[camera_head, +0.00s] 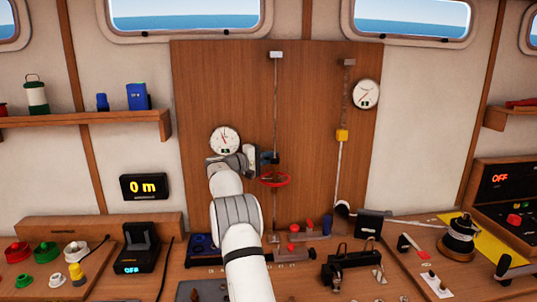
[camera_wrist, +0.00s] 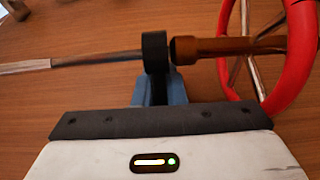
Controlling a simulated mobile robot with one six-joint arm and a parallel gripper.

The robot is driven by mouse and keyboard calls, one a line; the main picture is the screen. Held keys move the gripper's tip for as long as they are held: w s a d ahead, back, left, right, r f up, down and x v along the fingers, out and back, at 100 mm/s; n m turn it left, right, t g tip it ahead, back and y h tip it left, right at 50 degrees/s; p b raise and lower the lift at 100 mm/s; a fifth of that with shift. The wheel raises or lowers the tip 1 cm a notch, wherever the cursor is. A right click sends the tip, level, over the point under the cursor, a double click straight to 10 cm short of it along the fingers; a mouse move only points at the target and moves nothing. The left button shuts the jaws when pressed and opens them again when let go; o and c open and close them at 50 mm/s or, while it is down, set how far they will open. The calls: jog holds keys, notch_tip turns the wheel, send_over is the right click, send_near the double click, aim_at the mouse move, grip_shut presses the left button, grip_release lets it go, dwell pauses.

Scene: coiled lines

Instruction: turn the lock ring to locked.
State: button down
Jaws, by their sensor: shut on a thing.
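In the wrist view a black ring (camera_wrist: 154,50), which looks like the lock ring, sits around a thin rod (camera_wrist: 95,61). My gripper (camera_wrist: 156,78) has its blue jaws at the black ring and is shut on it; the jaws hide its lower part. A brown metal collar (camera_wrist: 200,48) is just right of the ring, toward a red handwheel (camera_wrist: 298,60). In the head view my gripper (camera_head: 268,158) is at the upright rod (camera_head: 275,105), just above the red handwheel (camera_head: 275,180). Any lock mark on the ring is too small to read.
A wooden panel (camera_head: 225,80) stands behind the rod. A round gauge (camera_head: 224,140) is close to the left of my gripper. Below is a bench with red knobs (camera_head: 294,228) and a black device (camera_head: 348,265).

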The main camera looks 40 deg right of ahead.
dwell(0.3)
jog(key=c, duration=1.5)
grip_release()
jog(key=a, duration=0.2)
jog(key=w+a+b, duration=0.1)
jog(key=a, duration=0.2)
jog(key=a+b, duration=0.1)
jog(key=a, duration=0.1)
jog(key=shift+w+a, duration=0.2)
jog(key=shift+a, duration=0.2)
